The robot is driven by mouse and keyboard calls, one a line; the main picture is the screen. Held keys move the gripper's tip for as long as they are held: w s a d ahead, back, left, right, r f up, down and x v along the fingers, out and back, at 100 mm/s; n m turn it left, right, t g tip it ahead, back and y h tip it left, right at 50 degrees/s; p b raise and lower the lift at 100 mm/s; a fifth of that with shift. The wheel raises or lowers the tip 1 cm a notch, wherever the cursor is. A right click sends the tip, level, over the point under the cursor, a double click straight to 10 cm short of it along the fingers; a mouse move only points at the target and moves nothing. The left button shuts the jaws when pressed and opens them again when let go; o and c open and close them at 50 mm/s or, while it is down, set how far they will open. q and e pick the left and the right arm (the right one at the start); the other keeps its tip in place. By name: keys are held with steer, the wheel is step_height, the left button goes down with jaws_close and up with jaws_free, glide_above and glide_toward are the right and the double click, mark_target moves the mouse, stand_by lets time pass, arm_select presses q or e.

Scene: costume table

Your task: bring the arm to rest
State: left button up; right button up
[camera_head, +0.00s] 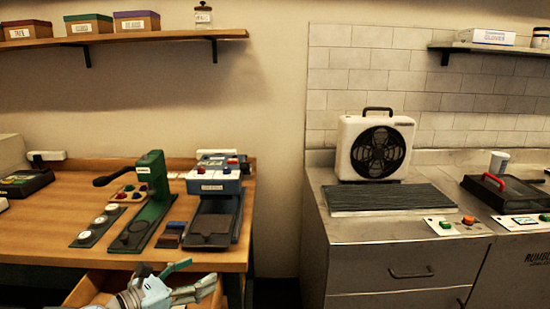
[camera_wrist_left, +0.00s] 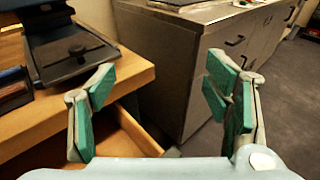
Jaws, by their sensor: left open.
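My left gripper (camera_head: 196,274) is at the bottom of the head view, in front of the wooden table's front edge and over an open drawer. Its light-blue body and grey fingers with green pads show. In the left wrist view the gripper (camera_wrist_left: 158,86) has its fingers wide apart with nothing between them. My right gripper is not in view.
The open drawer (camera_head: 85,290) juts out below the tabletop. A green press (camera_head: 154,190) and a blue-and-white machine (camera_head: 215,185) stand near the table's right end. A gap separates the table from a steel counter (camera_head: 375,228) bearing a white fan (camera_head: 350,150).

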arm_select(q)
steer(key=s+a+r+n+t+y, duration=0.25)
steer(key=n+t, duration=0.25)
steer(key=n, duration=0.4)
steer(key=s+a+r+n+t+y, duration=0.2)
steer(key=a+r+n+t+y, duration=0.15)
steer(key=n, duration=0.45)
steer(key=s+a+f+n+g+y, duration=0.35)
steer(key=f+n+y, duration=0.25)
steer(key=n, duration=0.3)
steer(key=s+a+f+n+g+y, duration=0.2)
steer(key=s+a+f+n+y, duration=0.3)
steer(key=n, duration=0.5)
steer(key=s+d+f+n+g+h, duration=0.35)
steer(key=s+f+g, duration=0.35)
steer(key=s, duration=0.4)
steer(key=s+d+f+n+g+h, duration=0.2)
steer(key=s+d+f+n+g, duration=0.25)
steer(key=s+f, duration=0.55)
steer(key=s+a+f+g+p, duration=0.1)
steer(key=s+f+g, duration=0.15)
steer(key=f, duration=1.65)
steer(key=s+f, duration=1)
steer(key=s, duration=0.4)
steer(key=shift+s+a+f+p, duration=0.3)
steer(key=shift+a+f+p, duration=0.1)
steer(key=shift+p, duration=0.05)
